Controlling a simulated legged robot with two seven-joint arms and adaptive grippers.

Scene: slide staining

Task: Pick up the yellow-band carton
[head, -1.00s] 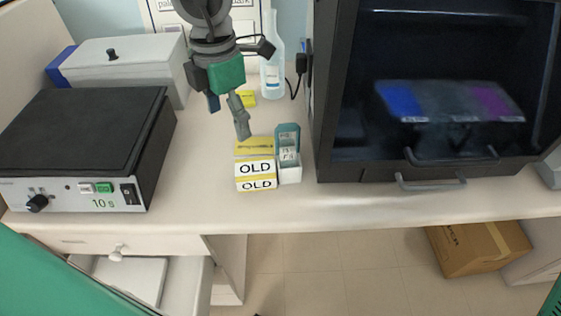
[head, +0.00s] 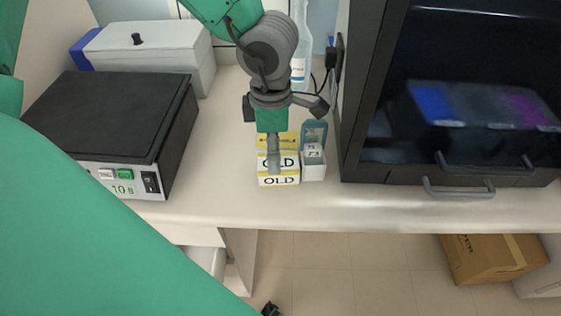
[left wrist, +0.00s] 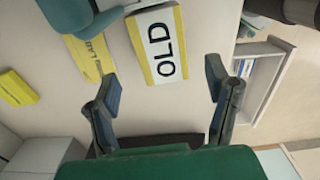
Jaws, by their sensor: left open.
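The yellow-band carton (head: 290,164) is white with yellow bands and "OLD" on its top and front. It stands on the counter, left of the slide box. Its "OLD" face also shows in the left wrist view (left wrist: 157,45). My left gripper (head: 274,155) is open and points down over the carton; one finger hides part of its top. In the left wrist view the empty fingers (left wrist: 161,83) are spread, with the carton beyond the gap between them. I cannot tell whether they touch it. My right gripper is not in view.
A yellow label or box (left wrist: 90,55) lies beside the carton. A teal-lidded slide box (head: 314,160) stands close on the right. A black-topped device (head: 110,110) is at left, a dark cabinet (head: 440,170) at right. Clear counter lies in front.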

